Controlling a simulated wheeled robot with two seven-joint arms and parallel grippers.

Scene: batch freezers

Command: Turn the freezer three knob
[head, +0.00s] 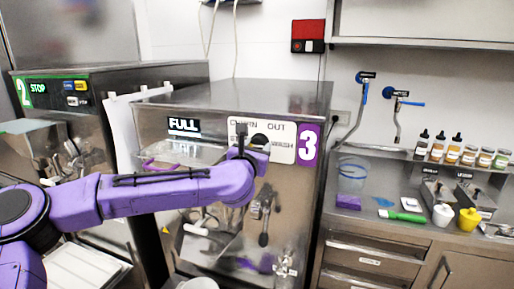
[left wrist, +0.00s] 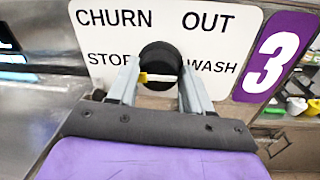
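The freezer three knob (left wrist: 160,62) is round and black, with a yellow and white mark across its lower part. It sits in the middle of a white panel (left wrist: 105,45) marked CHURN, OUT, STOP and WASH, beside a purple "3" label (left wrist: 272,55). My left gripper (left wrist: 160,72) faces the panel with its two grey fingers spread, one on each side of the knob. I cannot tell whether the fingertips touch it. In the head view my purple left arm reaches across to the panel (head: 283,150) and partly covers it. My right gripper is not in view.
Freezer two (head: 60,100) stands at the left with a green "2" label. A steel counter (head: 400,215) at the right holds several small bottles (head: 455,148), cups and a green-handled tool (head: 402,216). Utensils hang on the freezer front below my arm.

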